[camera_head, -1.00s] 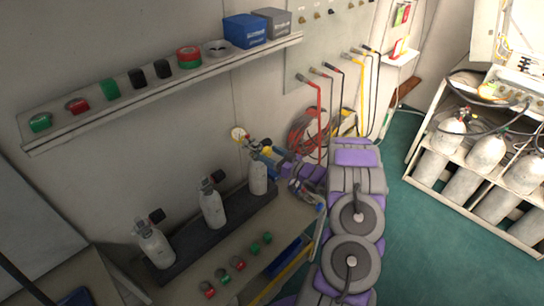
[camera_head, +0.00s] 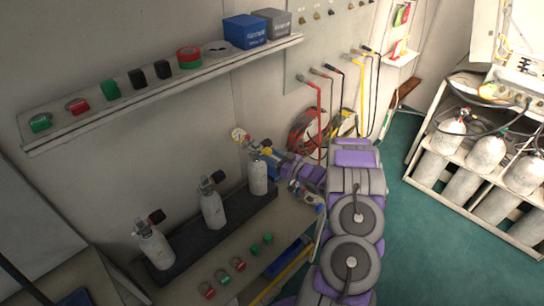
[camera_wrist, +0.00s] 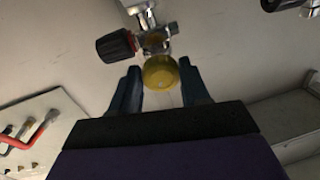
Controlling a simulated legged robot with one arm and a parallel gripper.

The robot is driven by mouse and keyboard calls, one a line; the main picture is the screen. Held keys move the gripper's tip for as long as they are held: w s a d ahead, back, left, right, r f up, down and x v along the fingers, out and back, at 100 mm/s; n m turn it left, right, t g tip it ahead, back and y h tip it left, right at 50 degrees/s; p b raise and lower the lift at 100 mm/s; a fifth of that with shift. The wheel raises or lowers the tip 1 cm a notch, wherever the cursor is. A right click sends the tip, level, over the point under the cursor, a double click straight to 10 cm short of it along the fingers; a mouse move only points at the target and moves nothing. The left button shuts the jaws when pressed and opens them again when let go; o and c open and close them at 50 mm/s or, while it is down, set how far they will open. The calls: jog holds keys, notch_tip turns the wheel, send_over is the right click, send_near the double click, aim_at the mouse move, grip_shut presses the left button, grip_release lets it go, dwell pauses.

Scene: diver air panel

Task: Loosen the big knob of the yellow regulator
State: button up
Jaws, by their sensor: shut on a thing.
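The yellow regulator's round knob (camera_wrist: 160,72) shows in the wrist view between the two dark blue fingers of my gripper (camera_wrist: 161,86). The fingers are shut on it, one on each side. Behind the knob are a metal valve body (camera_wrist: 157,38) and a black handwheel (camera_wrist: 117,45). In the head view my gripper (camera_head: 269,156) is at the top of the rightmost white cylinder (camera_head: 258,178) on the bench. A small round gauge (camera_head: 238,134) sticks up to its left. My gripper and wrist largely hide the knob there.
Two more white cylinders (camera_head: 212,210) (camera_head: 155,247) stand left in the same dark rack (camera_head: 190,237). A shelf (camera_head: 160,87) with tape rolls and boxes is above. Hoses (camera_head: 320,120) hang on the wall panel behind my arm.

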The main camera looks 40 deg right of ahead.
jog(key=n+b, duration=0.2)
jog(key=n, duration=0.1)
jog(key=shift+d+f, duration=0.1)
jog(key=shift+d, duration=0.05)
jog(key=shift+n+g+y+b, duration=0.4)
jog(key=shift+n, duration=1)
jog(key=o, duration=1.1)
jog(key=shift+r, duration=0.2)
jog(key=shift+c, duration=0.2)
jog(key=f+p+v, duration=0.1)
jog(key=p+v, duration=0.1)
jog(key=v, duration=1.5)
jog(key=shift+s+r, duration=0.15)
jog(key=shift+r, duration=0.2)
